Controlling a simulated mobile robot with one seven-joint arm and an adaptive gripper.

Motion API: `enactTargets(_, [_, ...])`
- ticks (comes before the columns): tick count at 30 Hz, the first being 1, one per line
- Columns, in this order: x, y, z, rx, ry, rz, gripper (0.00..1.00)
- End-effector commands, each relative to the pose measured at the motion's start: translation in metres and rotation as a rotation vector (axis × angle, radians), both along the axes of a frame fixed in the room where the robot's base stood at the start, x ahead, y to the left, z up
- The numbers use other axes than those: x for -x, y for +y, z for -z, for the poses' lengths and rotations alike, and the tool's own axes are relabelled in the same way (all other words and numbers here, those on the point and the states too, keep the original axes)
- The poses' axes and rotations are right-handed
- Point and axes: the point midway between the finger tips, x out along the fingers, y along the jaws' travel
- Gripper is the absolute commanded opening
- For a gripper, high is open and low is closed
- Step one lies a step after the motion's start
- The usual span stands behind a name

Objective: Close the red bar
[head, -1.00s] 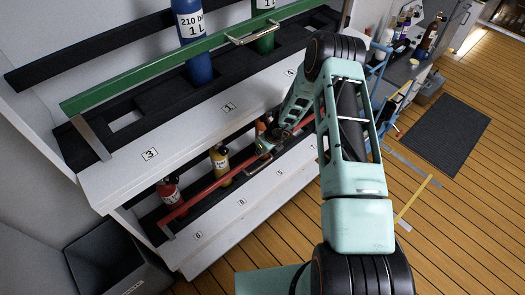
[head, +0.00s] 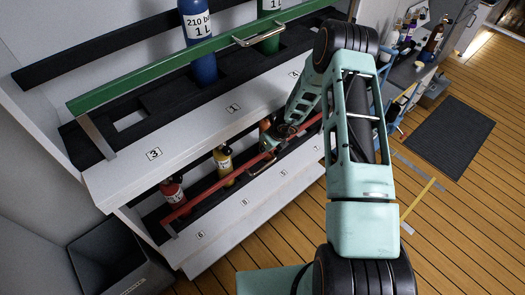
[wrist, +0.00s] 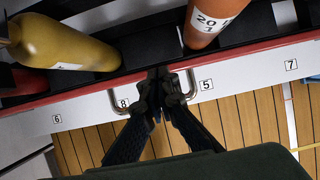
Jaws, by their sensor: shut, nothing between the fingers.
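The red bar (head: 200,197) runs along the lower shelf, in front of the bottles, with a grey end arm at its left. In the wrist view the red bar (wrist: 85,91) crosses the picture, and its metal handle (wrist: 191,84) shows on both sides of my gripper. My gripper (wrist: 160,78) is shut and empty, its fingertips at the bar between the handle's two legs. Whether they touch the bar or handle I cannot tell. In the head view my gripper is mostly hidden by my arm and wrist.
A yellow bottle (wrist: 65,43) and an orange bottle (wrist: 212,22) stand behind the red bar. A red bottle (head: 172,190) is at the left. Above is a shelf with a green bar (head: 150,84). A grey bin (head: 110,262) stands lower left.

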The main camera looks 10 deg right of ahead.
Motion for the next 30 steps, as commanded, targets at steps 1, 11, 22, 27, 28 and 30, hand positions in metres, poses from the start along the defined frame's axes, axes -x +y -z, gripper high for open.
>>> enactTargets(1, [0.003,-0.003,-0.011,0.001,-0.002,0.001,0.00])
enactTargets(11, [0.024,-0.018,-0.062,0.004,-0.002,0.003,0.00])
enactTargets(22, [0.033,-0.024,-0.082,0.004,0.001,0.003,0.00])
enactTargets(27, [0.033,-0.025,-0.082,0.007,0.001,0.002,0.00])
enactTargets(28, [0.032,-0.027,-0.081,0.013,0.000,0.000,0.00])
enactTargets(30, [0.031,-0.037,-0.079,0.040,-0.005,-0.009,0.00])
